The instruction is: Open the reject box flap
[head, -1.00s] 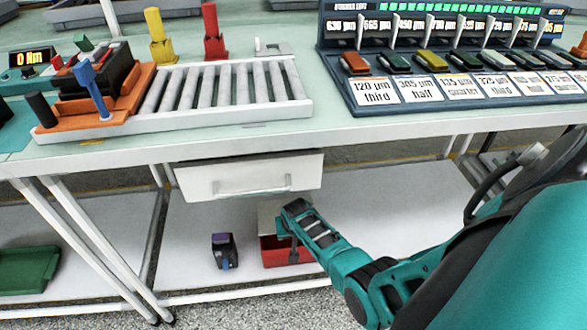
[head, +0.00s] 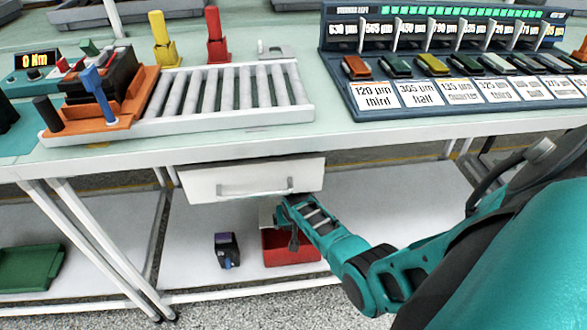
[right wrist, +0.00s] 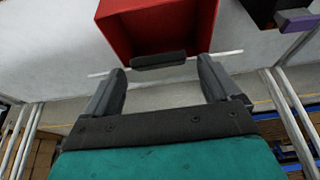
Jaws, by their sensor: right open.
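The red reject box (head: 285,250) stands on the lower shelf under the bench, partly behind my right gripper (head: 290,222). A pale panel (head: 266,215), probably its flap, shows at the box's upper left; the gripper hides part of it. In the right wrist view the red box (right wrist: 160,28) shows its open inside. A dark bar (right wrist: 160,60) lies at its near edge, between the two spread fingertips of my right gripper (right wrist: 161,70). The fingers stand apart from the bar on both sides. My left gripper is not in view.
A white drawer (head: 250,180) hangs under the bench just above the gripper. A dark device (head: 227,251) stands left of the box; it also shows in the right wrist view (right wrist: 290,15). A green bin (head: 30,268) sits far left. The shelf right of the box is clear.

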